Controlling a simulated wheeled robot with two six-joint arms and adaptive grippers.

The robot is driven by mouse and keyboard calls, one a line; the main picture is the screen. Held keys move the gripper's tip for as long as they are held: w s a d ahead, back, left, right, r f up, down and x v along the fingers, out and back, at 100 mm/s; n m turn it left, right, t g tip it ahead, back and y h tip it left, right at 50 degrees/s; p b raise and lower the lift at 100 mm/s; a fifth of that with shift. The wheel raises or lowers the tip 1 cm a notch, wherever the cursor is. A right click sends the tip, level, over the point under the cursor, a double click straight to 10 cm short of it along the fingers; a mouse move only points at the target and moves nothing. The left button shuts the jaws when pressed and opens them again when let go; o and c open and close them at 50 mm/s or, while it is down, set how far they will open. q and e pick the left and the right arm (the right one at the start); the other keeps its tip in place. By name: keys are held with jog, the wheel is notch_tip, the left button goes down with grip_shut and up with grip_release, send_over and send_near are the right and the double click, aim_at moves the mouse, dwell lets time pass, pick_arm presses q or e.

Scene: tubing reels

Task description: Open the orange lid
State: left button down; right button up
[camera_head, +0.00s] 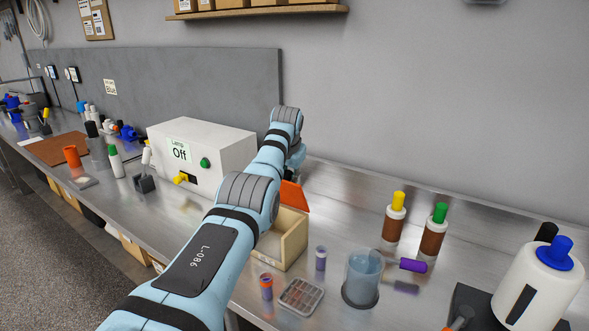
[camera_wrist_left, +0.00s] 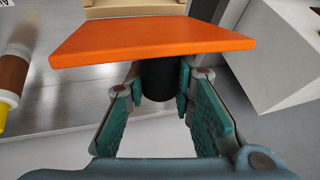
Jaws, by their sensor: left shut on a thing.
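The orange lid (camera_head: 293,196) stands tilted up at the back of a small beige box (camera_head: 294,243), partly hidden by my left arm. The box's open top shows beside my arm. In the left wrist view the lid (camera_wrist_left: 150,38) is a flat orange plate with a black knob (camera_wrist_left: 157,82) on its near side. My left gripper (camera_wrist_left: 160,84) is shut on this knob, one finger on each side. In the head view the gripper (camera_head: 296,158) is mostly hidden behind my wrist. My right gripper is not in view.
A white lamp box (camera_head: 203,143) reading "Off" stands left of my arm. Brown bottles (camera_head: 394,220) stand farther right.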

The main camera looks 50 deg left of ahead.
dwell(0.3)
pick_arm(q)
jog(key=c, duration=1.3)
grip_release()
jog(key=shift+c, duration=0.2)
jog(key=shift+r, duration=0.1)
jog(key=shift+s+d+r, duration=0.1)
jog(key=shift+r, duration=0.25)
jog(key=v, duration=1.1)
jog(key=shift+s, duration=0.15)
